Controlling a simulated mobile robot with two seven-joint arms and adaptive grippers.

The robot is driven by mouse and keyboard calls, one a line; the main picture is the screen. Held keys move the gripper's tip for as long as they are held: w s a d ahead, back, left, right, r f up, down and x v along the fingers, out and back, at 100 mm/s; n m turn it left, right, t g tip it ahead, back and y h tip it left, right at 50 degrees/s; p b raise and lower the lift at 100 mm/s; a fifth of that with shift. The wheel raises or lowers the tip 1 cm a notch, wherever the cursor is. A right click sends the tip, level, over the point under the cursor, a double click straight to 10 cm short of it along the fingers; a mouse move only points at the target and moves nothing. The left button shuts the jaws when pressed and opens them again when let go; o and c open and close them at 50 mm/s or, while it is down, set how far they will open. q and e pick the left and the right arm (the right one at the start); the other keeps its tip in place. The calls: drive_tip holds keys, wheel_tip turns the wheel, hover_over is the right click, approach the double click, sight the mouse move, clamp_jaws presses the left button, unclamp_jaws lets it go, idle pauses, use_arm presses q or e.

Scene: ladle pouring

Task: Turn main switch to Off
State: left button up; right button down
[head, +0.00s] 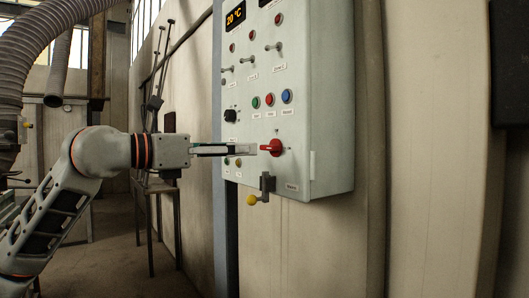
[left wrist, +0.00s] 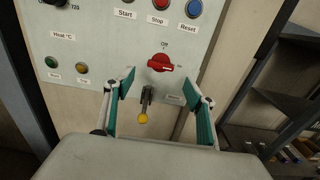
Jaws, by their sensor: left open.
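The main switch (head: 272,147) is a red rotary knob low on the grey control panel (head: 330,150). In the left wrist view the red knob (left wrist: 160,63) has a white mark pointing right, and an "Off" label stands above it. My left gripper (head: 247,149) reaches in from the left, its fingers just in front of the knob. In the left wrist view the left gripper (left wrist: 158,84) is open and empty, with the knob ahead between and slightly beyond its fingertips. Contact with the knob cannot be told. My right gripper is not in view.
A lever with a yellow ball (head: 252,200) sticks out below the switch. Green, red and blue buttons (head: 287,96) sit above it, with a black dial (head: 231,116) to the left. Small green and yellow lamps (left wrist: 82,69) show lower left. A dark shelf (left wrist: 285,75) stands at right.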

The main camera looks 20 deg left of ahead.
sight(266, 148)
use_arm(q)
drive_tip(key=p+x, duration=0.1)
drive_tip(key=x, duration=0.6)
drive_tip(key=shift+w+d, duration=0.2)
drive_tip(key=c, duration=1.1)
